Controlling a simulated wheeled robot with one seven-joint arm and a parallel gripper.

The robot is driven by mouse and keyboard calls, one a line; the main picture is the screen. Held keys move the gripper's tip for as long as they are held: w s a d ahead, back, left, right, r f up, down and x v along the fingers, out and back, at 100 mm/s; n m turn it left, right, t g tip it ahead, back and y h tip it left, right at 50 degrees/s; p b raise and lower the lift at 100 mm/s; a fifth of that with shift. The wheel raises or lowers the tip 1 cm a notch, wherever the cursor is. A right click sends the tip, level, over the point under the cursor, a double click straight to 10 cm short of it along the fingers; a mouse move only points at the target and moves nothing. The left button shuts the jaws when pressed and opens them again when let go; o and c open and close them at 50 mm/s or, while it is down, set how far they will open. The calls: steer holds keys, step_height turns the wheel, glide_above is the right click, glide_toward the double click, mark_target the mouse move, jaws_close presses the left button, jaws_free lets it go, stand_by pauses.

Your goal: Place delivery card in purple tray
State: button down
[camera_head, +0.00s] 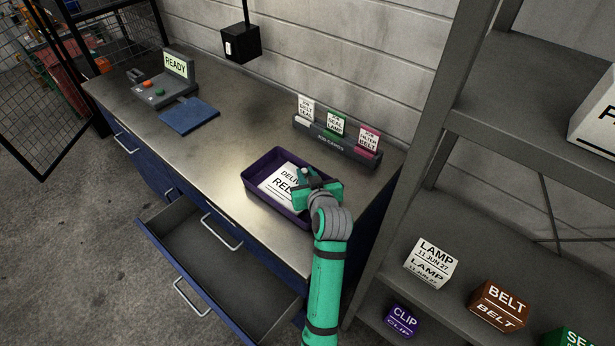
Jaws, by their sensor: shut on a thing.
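The purple tray (266,204) sits on the metal workbench, near its front right. The white delivery card (278,183) with black print is within the tray's outline, its right part covered by my gripper. My gripper (304,183) is over the tray, shut on the delivery card at the card's right side. The fingertips are partly hidden, and I cannot tell whether the card touches the tray floor.
A card rack (336,141) with several upright cards stands behind the tray. A control box with a READY screen (176,66) and a blue pad (188,117) are at the left. An open drawer (215,262) juts out in front. A shelf (468,225) with labelled boxes stands right.

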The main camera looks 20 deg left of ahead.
steer(key=shift+a+f, duration=0.2)
steer(key=shift+f, duration=0.15)
steer(key=shift+f, duration=0.15)
steer(key=c, duration=1.9)
jaws_free()
steer(key=shift+s+a, duration=0.1)
steer(key=shift+a, duration=0.05)
steer(key=shift+s+r, duration=0.1)
steer(key=shift+r, duration=0.1)
steer(key=v, duration=1.1)
steer(key=shift+d+f, duration=0.1)
steer(key=shift+d, duration=0.35)
